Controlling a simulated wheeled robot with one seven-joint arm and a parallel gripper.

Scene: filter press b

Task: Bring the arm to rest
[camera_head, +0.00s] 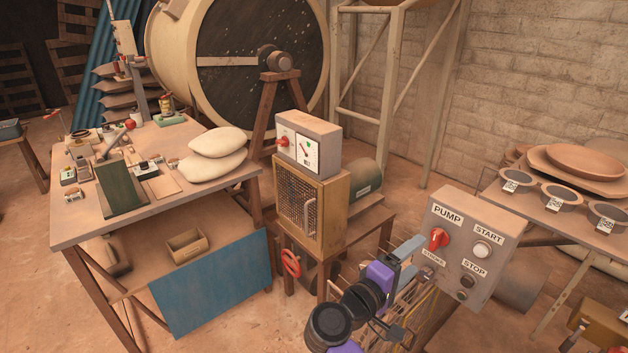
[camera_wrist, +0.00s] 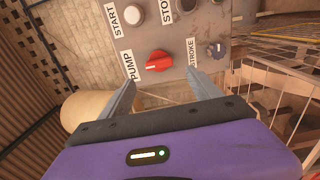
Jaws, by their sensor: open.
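My arm reaches up from the bottom of the head view, with black joints and purple links. My gripper (camera_head: 418,256) is in front of the pump control box (camera_head: 480,222). In the wrist view my gripper (camera_wrist: 162,84) shows two grey fingers spread apart with nothing between them. The red PUMP knob (camera_wrist: 158,61) appears just beyond and between the fingertips; I cannot tell whether they touch the box. The red knob also shows in the head view (camera_head: 438,239), beside the START button (camera_head: 482,249), STOP button (camera_head: 468,281) and small STROKE knob (camera_wrist: 215,50).
A gauge box (camera_head: 308,145) on a mesh-fronted cabinet (camera_head: 311,205) stands left of my gripper. A cluttered workbench (camera_head: 75,229) is farther left. A table with labelled bowls (camera_head: 559,196) stands right of the control box. Open floor shows at the lower left.

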